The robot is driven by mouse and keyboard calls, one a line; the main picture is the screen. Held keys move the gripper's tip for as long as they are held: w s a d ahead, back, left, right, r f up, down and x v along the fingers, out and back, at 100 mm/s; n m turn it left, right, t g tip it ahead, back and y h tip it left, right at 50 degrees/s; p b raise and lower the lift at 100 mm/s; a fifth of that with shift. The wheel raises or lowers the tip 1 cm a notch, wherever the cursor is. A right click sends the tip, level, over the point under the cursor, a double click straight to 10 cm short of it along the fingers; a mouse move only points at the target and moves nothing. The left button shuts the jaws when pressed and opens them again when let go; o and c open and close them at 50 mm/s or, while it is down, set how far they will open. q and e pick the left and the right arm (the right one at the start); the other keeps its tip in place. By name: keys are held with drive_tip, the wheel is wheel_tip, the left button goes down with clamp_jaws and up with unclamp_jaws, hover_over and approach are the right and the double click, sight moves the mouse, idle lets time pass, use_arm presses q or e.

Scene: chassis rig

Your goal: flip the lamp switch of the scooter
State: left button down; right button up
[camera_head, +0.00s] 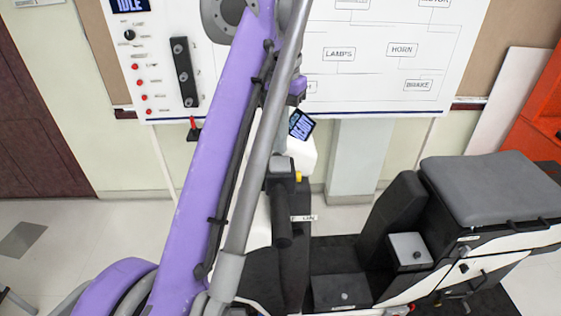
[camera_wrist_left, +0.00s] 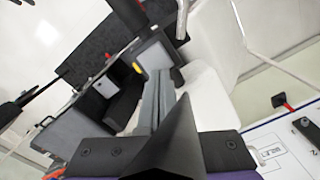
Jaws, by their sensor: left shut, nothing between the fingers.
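The scooter has a white front body (camera_head: 300,152), a tilted blue display and a dark handlebar grip (camera_head: 283,225). A small yellow control (camera_head: 298,177) sits on the dark block above the grip. A yellow spot also shows in the left wrist view (camera_wrist_left: 138,69). I cannot tell which control is the lamp switch. My purple left arm crosses the head view and hides part of the scooter's front. My left gripper (camera_wrist_left: 182,105) is shut and empty, its dark fingers in front of the white body. I cannot tell whether they touch it. My right gripper is not in view.
A white board (camera_head: 370,60) with labelled boxes, including LAMPS and HORN, stands behind the scooter. A red-tipped lever (camera_head: 193,128) is at its lower edge. The grey seat (camera_head: 490,187) is at the right. Pale floor lies open at the left.

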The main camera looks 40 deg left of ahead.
sight(279, 158)
use_arm(q)
drive_tip(key=shift+f+b, duration=0.4)
drive_tip(key=shift+f, duration=0.55)
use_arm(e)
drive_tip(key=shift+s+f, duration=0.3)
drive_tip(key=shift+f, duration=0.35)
use_arm(q)
drive_tip(key=shift+r+p, duration=0.45)
drive_tip(key=shift+r, duration=0.25)
drive_tip(key=shift+r+p, duration=1.15)
drive_tip(key=shift+r, duration=0.6)
drive_tip(key=shift+w+r, duration=0.15)
drive_tip(key=shift+r, duration=0.65)
drive_tip(key=shift+s+r, duration=0.2)
drive_tip(key=shift+r, duration=0.1)
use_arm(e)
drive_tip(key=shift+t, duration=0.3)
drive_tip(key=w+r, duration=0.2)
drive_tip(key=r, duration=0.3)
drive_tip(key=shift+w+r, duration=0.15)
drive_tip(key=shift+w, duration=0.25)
